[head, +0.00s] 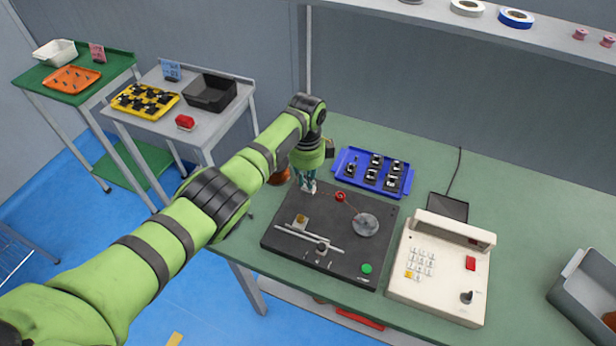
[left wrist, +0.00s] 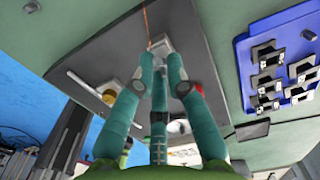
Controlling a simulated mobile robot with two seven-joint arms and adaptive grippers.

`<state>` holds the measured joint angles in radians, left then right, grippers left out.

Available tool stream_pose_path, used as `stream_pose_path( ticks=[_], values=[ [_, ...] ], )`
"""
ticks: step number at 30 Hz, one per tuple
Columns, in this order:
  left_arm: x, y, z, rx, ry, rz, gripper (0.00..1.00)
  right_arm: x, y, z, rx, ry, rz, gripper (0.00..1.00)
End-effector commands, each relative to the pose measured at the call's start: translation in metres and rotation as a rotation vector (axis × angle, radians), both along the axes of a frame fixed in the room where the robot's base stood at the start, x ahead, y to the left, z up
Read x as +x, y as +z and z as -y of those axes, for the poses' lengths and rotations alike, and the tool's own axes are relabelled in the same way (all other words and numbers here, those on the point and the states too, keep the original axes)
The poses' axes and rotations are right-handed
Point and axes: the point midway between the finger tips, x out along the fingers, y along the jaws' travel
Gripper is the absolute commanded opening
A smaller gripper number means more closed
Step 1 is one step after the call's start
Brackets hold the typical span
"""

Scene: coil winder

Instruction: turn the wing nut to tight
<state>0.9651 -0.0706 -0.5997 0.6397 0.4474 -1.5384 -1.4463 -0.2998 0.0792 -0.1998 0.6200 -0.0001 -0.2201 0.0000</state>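My left gripper (head: 306,184) points down at the back left corner of the dark winder base (head: 285,241). In the left wrist view its teal fingers (left wrist: 160,62) come together close to a small light grey block (left wrist: 160,46), with an orange wire running away from it. I cannot make out a wing nut; the fingers cover the spot between their tips. Whether they touch or grip anything there is hidden. A brass-coloured knob (head: 301,219) on a small block stands on the base, nearer the front. My right gripper is not in view.
On the base are a red ring (head: 340,196), a grey disc (head: 365,225) and a green button (head: 366,268). A blue tray (head: 344,160) of black parts stands behind, a beige control box (head: 400,275) to the right. A copper-coloured spool (head: 280,177) is beside my arm.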

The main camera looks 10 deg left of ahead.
Motion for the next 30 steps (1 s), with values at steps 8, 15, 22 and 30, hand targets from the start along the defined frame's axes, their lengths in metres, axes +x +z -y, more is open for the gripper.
stream_pose_path(
  ticks=[8,15,22,30],
  values=[
    [0.002,0.001,-0.003,0.005,0.004,0.006,0.33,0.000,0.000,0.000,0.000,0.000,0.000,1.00],
    [0.003,0.013,-0.002,0.001,0.004,0.008,0.33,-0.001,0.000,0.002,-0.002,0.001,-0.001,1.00],
    [0.004,0.058,-0.003,0.001,0.004,0.011,0.33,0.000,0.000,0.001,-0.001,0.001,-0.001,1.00],
    [0.003,0.107,-0.005,0.002,0.006,0.007,0.33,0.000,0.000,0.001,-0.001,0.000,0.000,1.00]
  ],
)
